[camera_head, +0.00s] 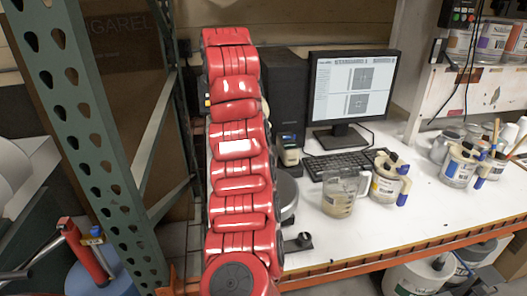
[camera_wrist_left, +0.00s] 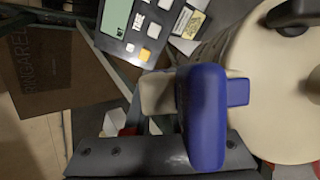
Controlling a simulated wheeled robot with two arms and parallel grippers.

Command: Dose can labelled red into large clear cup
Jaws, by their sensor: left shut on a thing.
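In the left wrist view, a can with a round cream lid (camera_wrist_left: 262,105) and a dark knob fills the right side. A blue handle piece (camera_wrist_left: 205,118) stands at its near side. My left gripper (camera_wrist_left: 165,155) is shut on this can's blue handle; its fingertips are largely hidden. I cannot read this can's label. In the head view, my red arm hides the gripper and held can. A clear cup (camera_head: 342,192) with a handle and some beige content stands on the white bench, right of my arm. My right gripper is not in view.
A can with blue-tipped handles (camera_head: 388,180) stands right beside the cup. More cans (camera_head: 460,165) stand further right. A monitor (camera_head: 350,88) and keyboard (camera_head: 345,162) are behind. A display panel with buttons (camera_wrist_left: 138,28) is close to the held can. A green rack post (camera_head: 95,130) rises at left.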

